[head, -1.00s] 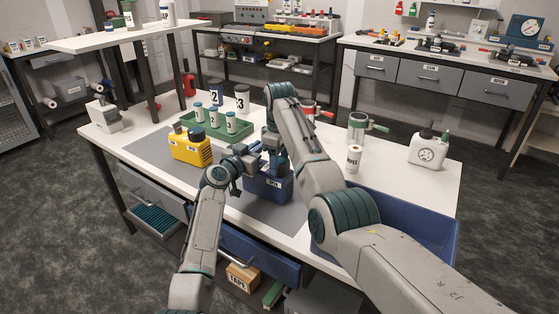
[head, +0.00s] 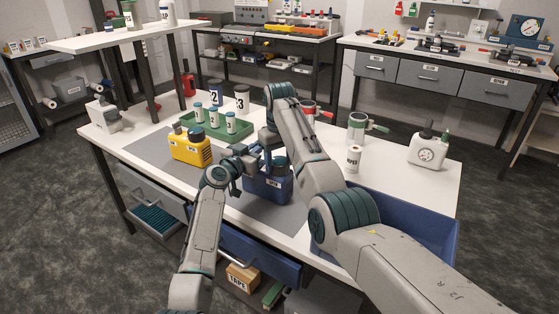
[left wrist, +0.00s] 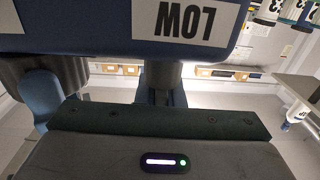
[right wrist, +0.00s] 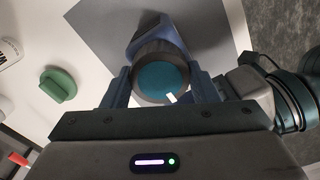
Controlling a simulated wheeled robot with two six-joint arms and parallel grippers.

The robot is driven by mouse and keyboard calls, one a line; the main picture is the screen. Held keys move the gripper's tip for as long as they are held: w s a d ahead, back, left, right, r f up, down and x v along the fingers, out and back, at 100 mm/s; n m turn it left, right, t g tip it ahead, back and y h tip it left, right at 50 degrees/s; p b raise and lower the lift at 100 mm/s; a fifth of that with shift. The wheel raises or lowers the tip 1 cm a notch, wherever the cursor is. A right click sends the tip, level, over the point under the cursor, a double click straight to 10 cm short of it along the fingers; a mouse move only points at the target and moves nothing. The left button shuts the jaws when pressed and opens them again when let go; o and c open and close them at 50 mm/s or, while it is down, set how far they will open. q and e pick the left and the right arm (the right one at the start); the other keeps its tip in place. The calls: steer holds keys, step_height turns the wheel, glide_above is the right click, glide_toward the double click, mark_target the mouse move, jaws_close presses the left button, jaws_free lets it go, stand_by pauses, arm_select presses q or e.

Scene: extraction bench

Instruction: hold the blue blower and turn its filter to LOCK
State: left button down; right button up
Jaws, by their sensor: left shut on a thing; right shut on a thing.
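The blue blower (head: 268,187) stands on the grey mat, upright. Its filter is a round teal cap with a dark ring and a white mark (right wrist: 158,77); the mark is at the lower right in the right wrist view. I cannot read a LOCK sign. My right gripper (right wrist: 160,92) is shut on the filter, a finger on each side; the arm partly covers it in the head view. My left gripper (head: 243,168) is shut on the blower from the left. The left wrist view shows a blue body with an upside-down LOW label (left wrist: 185,22) close up; the exact grip is unclear.
A yellow blower (head: 190,148) and a green tray (head: 213,133) with white jars are to the left. A white bottle (head: 354,159), a metal cup (head: 357,128) and a white jug (head: 428,151) are to the right. A blue bin (head: 440,232) sits at the front right.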

mark_target(279, 161)
stand_by(0.3)
steer(key=o, duration=1)
arm_select(q)
steer(key=shift+d, duration=0.1)
arm_select(e)
steer(key=n, duration=0.4)
steer(key=shift+n, duration=0.3)
steer(key=n, duration=0.5)
step_height(279, 161, up, 12)
steer(key=n, duration=0.1)
arm_select(q)
steer(key=c, duration=1.5)
jaws_free()
